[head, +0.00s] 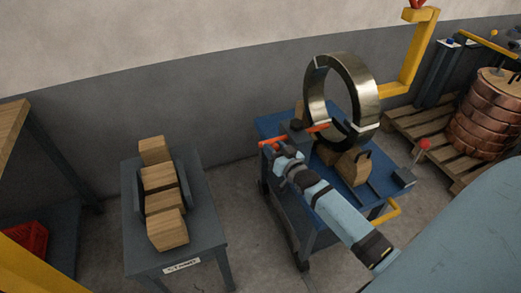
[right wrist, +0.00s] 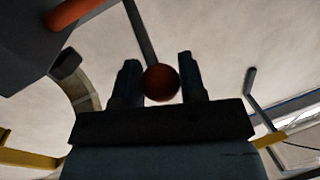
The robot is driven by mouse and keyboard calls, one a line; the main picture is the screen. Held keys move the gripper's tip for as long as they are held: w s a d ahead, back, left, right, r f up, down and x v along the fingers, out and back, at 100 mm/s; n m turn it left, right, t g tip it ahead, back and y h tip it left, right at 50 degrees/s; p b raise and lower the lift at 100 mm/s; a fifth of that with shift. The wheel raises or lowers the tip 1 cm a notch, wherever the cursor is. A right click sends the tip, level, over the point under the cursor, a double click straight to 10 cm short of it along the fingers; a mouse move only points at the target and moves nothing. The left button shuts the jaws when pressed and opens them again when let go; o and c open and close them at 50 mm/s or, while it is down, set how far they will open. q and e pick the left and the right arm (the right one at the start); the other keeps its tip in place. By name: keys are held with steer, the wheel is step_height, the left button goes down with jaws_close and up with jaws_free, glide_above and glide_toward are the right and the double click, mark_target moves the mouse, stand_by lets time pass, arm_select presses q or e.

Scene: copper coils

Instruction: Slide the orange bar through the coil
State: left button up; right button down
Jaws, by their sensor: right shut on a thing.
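The coil (head: 368,87) is a large metallic ring standing upright on the blue cart, propped by wooden blocks. The orange bar (head: 317,128) lies roughly level across the cart's far left part, its right end at the coil's lower left rim. I cannot tell whether that end is inside the opening. My right gripper (head: 283,150) is at the bar's left part and shut on it. In the right wrist view, a dark red round part (right wrist: 161,82) sits between the fingers, and part of the coil (right wrist: 86,92) shows at left. My left gripper is not in view.
A blue cart (head: 328,208) carries wooden blocks (head: 353,168) under the coil and a red-knobbed lever (head: 424,144) at its right. A grey stand (head: 205,222) with several wooden blocks is at left. A yellow hook arm (head: 422,50) rises behind. Copper coils (head: 478,125) sit on a pallet at right.

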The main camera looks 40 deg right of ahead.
steer(key=s+d, duration=0.1)
steer(key=d, duration=0.2)
steer(key=d+p, duration=0.1)
steer(key=d, duration=0.3)
steer(key=s+d, duration=0.1)
steer(key=d, duration=0.2)
steer(key=shift+s+d, duration=0.3)
steer(key=shift+d, duration=0.1)
steer(key=c, duration=0.7)
jaws_free()
steer(key=shift+d, duration=0.2)
steer(key=shift+s+a, duration=0.15)
steer(key=s+p, duration=0.1)
steer(key=s, duration=0.6)
steer(key=s+p, duration=0.1)
steer(key=s, duration=0.5)
steer(key=shift+s+a, duration=0.2)
steer(key=shift+s, duration=0.15)
